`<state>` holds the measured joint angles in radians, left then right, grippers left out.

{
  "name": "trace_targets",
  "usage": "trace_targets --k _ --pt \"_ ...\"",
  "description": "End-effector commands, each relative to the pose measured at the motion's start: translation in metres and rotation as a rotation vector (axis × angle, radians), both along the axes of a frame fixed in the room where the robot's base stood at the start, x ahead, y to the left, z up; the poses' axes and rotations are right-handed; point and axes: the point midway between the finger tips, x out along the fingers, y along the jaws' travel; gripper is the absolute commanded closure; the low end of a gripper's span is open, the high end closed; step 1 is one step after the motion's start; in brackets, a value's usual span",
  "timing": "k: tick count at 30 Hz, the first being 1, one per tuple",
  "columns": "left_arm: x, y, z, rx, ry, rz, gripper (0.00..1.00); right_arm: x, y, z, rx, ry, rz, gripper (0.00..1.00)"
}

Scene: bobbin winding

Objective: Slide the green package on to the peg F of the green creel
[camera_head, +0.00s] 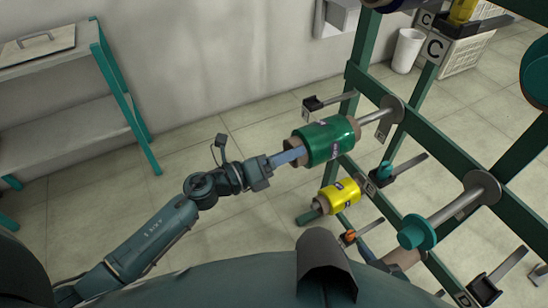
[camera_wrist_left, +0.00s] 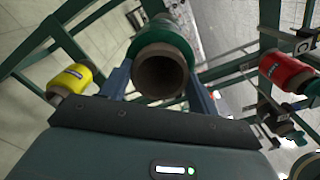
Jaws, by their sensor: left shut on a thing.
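The green package (camera_head: 331,141), with a brown core, is held level in my left gripper (camera_head: 292,157), whose fingers grip its near end. In the left wrist view the package (camera_wrist_left: 161,45) sits between both fingers, its hollow core facing the camera. In the head view its far end lines up with a grey peg (camera_head: 374,117) on the green creel (camera_head: 430,128). The peg meets or overlaps that end; I cannot tell whether it is inside the core. No F label is readable. My right gripper is not in view.
A yellow package (camera_head: 338,196) is below the green one. An empty peg (camera_head: 452,208) with a disc and teal end is at lower right. A red package (camera_wrist_left: 285,70) shows in the left wrist view. A green-legged table (camera_head: 75,95) stands at left; the floor between is clear.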

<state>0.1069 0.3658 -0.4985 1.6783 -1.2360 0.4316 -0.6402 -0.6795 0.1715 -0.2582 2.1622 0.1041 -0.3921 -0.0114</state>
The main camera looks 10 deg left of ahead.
Motion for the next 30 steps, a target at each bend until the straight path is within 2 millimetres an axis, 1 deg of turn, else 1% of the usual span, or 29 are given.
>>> trace_targets --k 3,6,19,30 --pt "0.009 -0.012 0.002 -0.003 -0.003 -0.001 0.66 0.000 0.000 0.001 0.000 0.000 0.000 0.64" --pt "0.013 -0.017 0.002 -0.003 -0.003 0.000 0.66 0.000 0.000 0.001 0.000 0.000 0.000 0.64" --pt "0.016 -0.022 0.001 -0.002 -0.002 0.000 0.66 0.000 0.000 0.001 0.000 0.000 0.000 0.64" --pt "0.042 -0.057 0.001 -0.002 -0.003 -0.002 0.66 0.000 0.000 -0.003 0.000 0.000 0.000 0.64"
